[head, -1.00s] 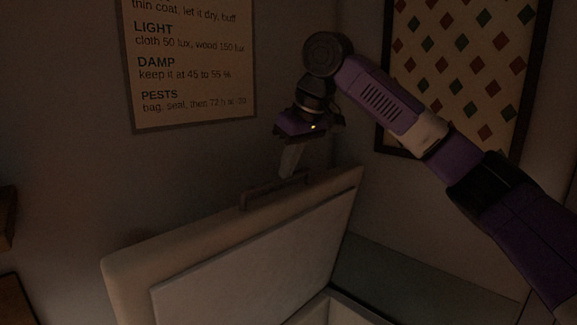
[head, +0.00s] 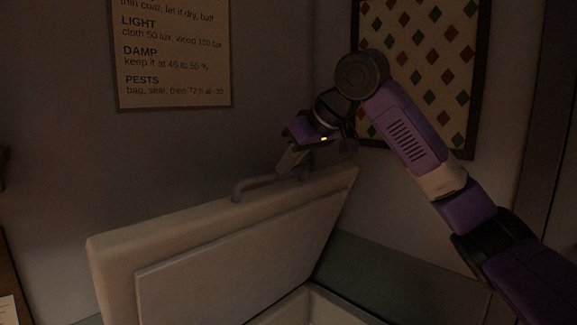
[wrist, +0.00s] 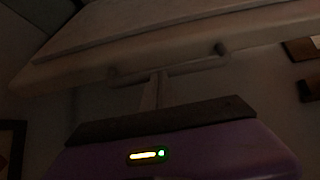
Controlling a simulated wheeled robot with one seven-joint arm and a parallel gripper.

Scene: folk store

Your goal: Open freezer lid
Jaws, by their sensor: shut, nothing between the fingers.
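The freezer lid (head: 225,235) stands steeply raised, its pale inner panel facing me in the head view. Its bar handle (head: 240,190) is on the upper edge and also shows in the wrist view (wrist: 195,66). My gripper (head: 284,168) is shut and empty. Its fingers are at the handle's right part in the head view, close to the bar or touching it; I cannot tell which. In the wrist view my gripper's fingers (wrist: 157,88) point at the bar's middle. The open freezer body (head: 315,305) shows partly below the lid.
A wall behind the lid carries a text poster (head: 172,50) and a framed diamond-pattern picture (head: 425,70). A brown piece of furniture (head: 12,280) is at the left edge. The room is dim.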

